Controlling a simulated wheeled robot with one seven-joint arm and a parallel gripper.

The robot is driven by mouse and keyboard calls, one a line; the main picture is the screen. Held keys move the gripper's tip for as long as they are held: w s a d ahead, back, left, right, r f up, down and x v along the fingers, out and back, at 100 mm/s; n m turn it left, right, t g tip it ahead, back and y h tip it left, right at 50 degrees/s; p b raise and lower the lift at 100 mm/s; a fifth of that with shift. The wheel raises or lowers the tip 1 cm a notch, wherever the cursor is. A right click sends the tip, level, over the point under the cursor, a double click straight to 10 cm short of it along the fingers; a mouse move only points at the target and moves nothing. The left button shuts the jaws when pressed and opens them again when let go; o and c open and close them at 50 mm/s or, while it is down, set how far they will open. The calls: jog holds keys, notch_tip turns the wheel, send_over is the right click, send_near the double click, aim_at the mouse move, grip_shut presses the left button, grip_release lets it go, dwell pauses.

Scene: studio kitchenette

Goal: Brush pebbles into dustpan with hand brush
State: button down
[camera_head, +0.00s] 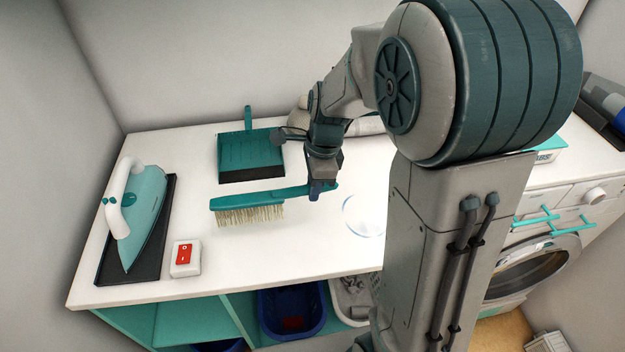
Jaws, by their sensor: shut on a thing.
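My gripper (316,191) is shut on the handle of the teal hand brush (262,199). The brush lies roughly level, its head to the left and its pale bristles down, above or on the white worktop; I cannot tell whether the bristles touch it. The teal dustpan (250,150) lies on the worktop behind the brush, its handle toward the back wall and its dark front edge toward the brush. I can make out no pebbles; the brush, my gripper or my arm may hide them.
A teal and white iron (145,215) stands on a dark pad at the worktop's left. A white switch box with a red rocker (184,257) lies near the front edge. A faint blue ring (364,216) shows right of the brush. My arm hides much of the right side.

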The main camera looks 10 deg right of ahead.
jog(key=shift+f+b, duration=2.7)
jog(key=shift+f, duration=0.6)
jog(key=shift+w+r, duration=0.2)
jog(key=shift+w, duration=0.05)
jog(key=shift+w+f+p, duration=0.1)
jog(key=shift+w+p, duration=0.2)
jog(key=shift+w, duration=1.75)
jog(key=shift+w+d+p, duration=0.15)
jog(key=shift+w+p, duration=0.25)
jog(key=shift+w, duration=1.8)
jog(key=shift+w+d+p, duration=0.1)
jog(key=shift+w+p, duration=0.3)
jog(key=shift+w, duration=1.75)
jog(key=shift+w+d+r+p, duration=0.15)
jog(key=shift+w+p, duration=0.4)
jog(key=shift+w, duration=0.95)
jog(key=shift+w+a+r+p, duration=0.1)
jog(key=shift+w+r+p, duration=0.3)
jog(key=shift+w, duration=1.1)
jog(key=s+r+p, duration=0.4)
jog(key=s+r, duration=0.2)
jog(key=r, duration=0.1)
jog(key=shift+r, duration=0.2)
